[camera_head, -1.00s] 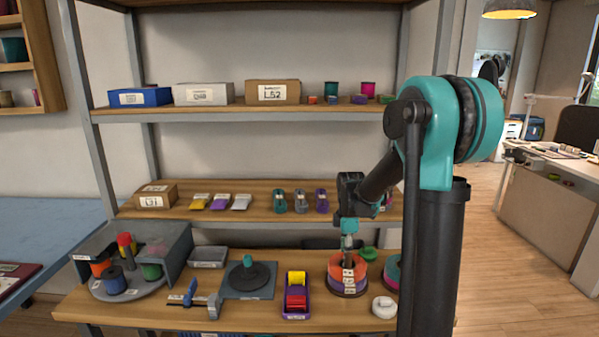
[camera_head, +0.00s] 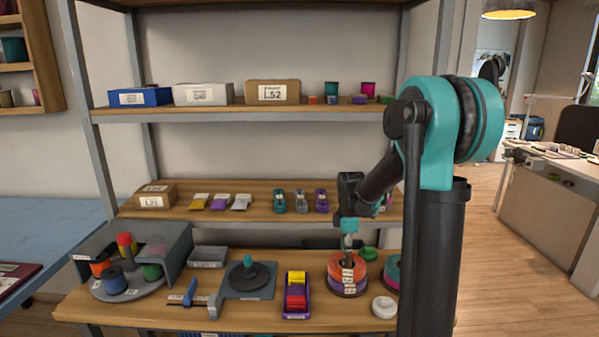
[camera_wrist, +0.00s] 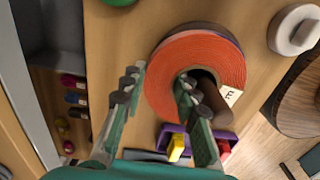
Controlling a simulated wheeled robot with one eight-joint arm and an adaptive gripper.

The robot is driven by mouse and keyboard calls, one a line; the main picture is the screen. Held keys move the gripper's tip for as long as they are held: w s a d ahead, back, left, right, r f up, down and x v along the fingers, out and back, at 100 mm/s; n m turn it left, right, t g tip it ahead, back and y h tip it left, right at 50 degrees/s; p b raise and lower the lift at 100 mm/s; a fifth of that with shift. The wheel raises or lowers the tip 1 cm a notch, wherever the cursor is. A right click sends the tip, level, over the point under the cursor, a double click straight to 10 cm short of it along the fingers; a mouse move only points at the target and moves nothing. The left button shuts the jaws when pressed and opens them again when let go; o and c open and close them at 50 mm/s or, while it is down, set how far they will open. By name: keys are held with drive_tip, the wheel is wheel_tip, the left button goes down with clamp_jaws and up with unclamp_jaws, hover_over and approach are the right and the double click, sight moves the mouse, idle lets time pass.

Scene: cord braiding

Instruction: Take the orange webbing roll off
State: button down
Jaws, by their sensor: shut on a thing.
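The orange webbing roll (camera_head: 335,265) is the top of a stack of rolls on the bench's right part, around a dark upright peg (camera_wrist: 213,100). A purple roll (camera_head: 338,286) shows below it. In the wrist view the orange roll (camera_wrist: 217,52) is a flat ring with a white label. My gripper (camera_wrist: 159,80) is shut on the ring's wall, one finger in the centre hole beside the peg and the other outside the rim. In the head view my gripper (camera_head: 348,246) comes down from above; its fingertips are too small to make out.
A white round piece (camera_head: 384,306) lies right of the stack and a green one (camera_head: 368,253) behind it. A purple tray (camera_head: 297,314) with yellow and red pieces stands to its left. More rolls (camera_head: 392,270) stand to the right. A shelf (camera_head: 240,215) hangs behind.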

drive_tip(key=shift+w+r, duration=0.1)
drive_tip(key=shift+r, duration=0.45)
drive_tip(key=shift+s, duration=0.3)
idle(0.7)
wheel_tip(320, 180, up, 9)
idle(2.0)
